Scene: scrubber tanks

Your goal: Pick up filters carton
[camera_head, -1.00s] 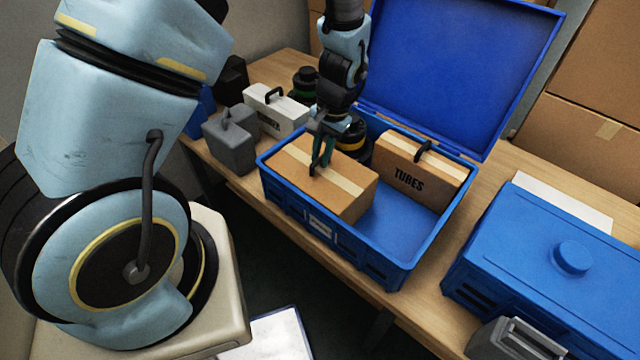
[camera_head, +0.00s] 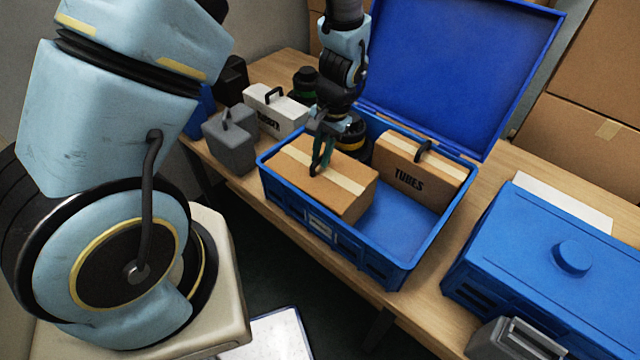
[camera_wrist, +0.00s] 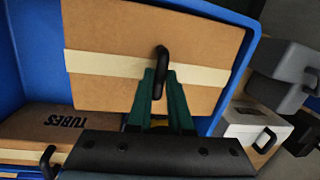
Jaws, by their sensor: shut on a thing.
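A brown carton with a pale tape strip (camera_head: 345,189) sits in the left part of an open blue crate (camera_head: 408,278). No label shows on the faces I can see, so I cannot confirm that it is the filters carton. My gripper (camera_head: 316,172) points down at its top and is shut on its black handle. In the wrist view the gripper (camera_wrist: 161,92) has its green fingers around the handle, with the carton (camera_wrist: 110,35) filling the middle. Whether the carton touches the crate floor is hidden. A second carton marked TUBES (camera_head: 408,181) stands at the crate's right rear.
The crate's blue lid (camera_head: 455,70) stands open behind it. A closed blue case (camera_head: 545,275) is at right on the wooden table (camera_head: 440,315). Grey (camera_head: 231,142) and white (camera_head: 272,112) handled boxes stand left of the crate.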

